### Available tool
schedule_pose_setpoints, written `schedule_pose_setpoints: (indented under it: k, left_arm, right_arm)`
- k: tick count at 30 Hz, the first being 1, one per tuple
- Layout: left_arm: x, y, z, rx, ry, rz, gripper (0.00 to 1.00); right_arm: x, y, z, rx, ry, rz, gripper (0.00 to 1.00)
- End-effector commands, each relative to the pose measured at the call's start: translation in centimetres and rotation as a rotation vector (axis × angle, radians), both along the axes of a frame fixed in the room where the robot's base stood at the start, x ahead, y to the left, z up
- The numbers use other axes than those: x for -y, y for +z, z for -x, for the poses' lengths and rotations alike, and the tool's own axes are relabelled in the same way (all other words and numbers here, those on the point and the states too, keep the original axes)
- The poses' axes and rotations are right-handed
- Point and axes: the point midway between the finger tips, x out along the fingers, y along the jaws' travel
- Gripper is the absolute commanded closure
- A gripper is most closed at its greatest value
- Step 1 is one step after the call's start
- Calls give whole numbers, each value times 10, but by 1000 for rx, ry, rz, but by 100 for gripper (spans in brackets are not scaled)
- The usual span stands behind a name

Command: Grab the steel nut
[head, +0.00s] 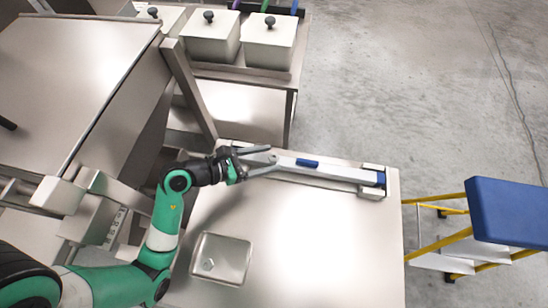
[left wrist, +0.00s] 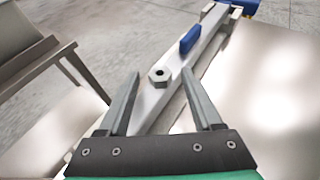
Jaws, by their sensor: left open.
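A steel hex nut (left wrist: 159,77) with a dark hole sits on the near end of a long grey bar (left wrist: 213,42), as the left wrist view shows. In the head view this nut (head: 273,158) is small. My left gripper (head: 275,157) is open, its fingers pointing right along the bar. In the left wrist view the fingertips (left wrist: 161,73) appear on either side of the nut, with gaps; the height between them is hard to tell. Another hex-shaped metal piece (head: 208,264) lies in a shallow steel tray (head: 236,243). My right gripper is out of view.
The bar carries a blue block (head: 307,163) and ends at a bracket (head: 373,182) on the steel table (head: 310,245). The table's middle is clear. Lidded containers (head: 268,44) stand behind. A blue-topped yellow step stool (head: 508,210) stands right of the table.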

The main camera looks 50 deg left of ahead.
Motion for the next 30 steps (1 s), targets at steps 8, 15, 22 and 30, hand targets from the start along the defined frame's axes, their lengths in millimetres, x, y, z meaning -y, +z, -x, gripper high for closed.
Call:
schedule_pose_setpoints:
  k: [8,15,22,30]
  left_arm:
    - [0,1,1,0,0,0,66]
    - [0,1,1,0,-1,0,100]
    - [0,1,1,0,-1,0,100]
    - [0,37,0,2,-1,-1,100]
  right_arm:
    - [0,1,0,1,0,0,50]
    - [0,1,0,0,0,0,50]
    - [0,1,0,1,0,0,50]
    - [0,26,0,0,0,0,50]
